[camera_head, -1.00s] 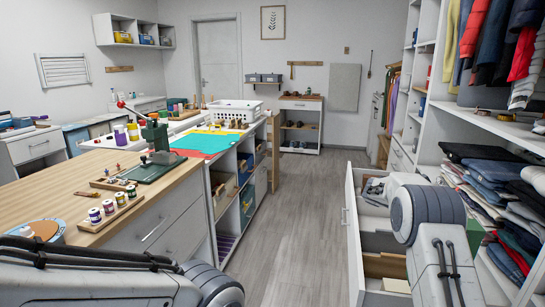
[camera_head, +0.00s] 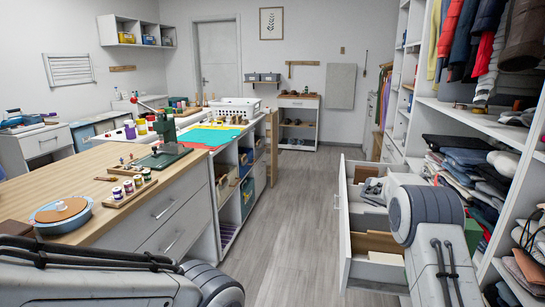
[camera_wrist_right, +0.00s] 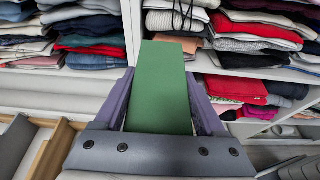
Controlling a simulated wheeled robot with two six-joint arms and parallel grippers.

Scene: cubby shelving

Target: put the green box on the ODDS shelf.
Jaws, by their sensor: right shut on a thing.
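The green box (camera_wrist_right: 160,70) is a long flat-sided block in the right wrist view. My right gripper (camera_wrist_right: 163,98) is shut on it, with one purple-grey finger along each side, and the box sticks out beyond the fingers. A small green patch, likely the same box, shows beside my right arm in the head view (camera_head: 473,234). The box is off any shelf, in front of shelving with folded clothes. My left arm shows at the lower left of the head view, but its gripper is out of view. I cannot read an ODDS label in any view.
An open drawer (camera_head: 344,221) juts into the aisle beside my right arm. Clothes shelving (camera_head: 470,122) stands on the right. A wooden-topped workbench (camera_head: 85,188) with a round mat and spools is on the left. The grey floor (camera_head: 290,215) between is clear.

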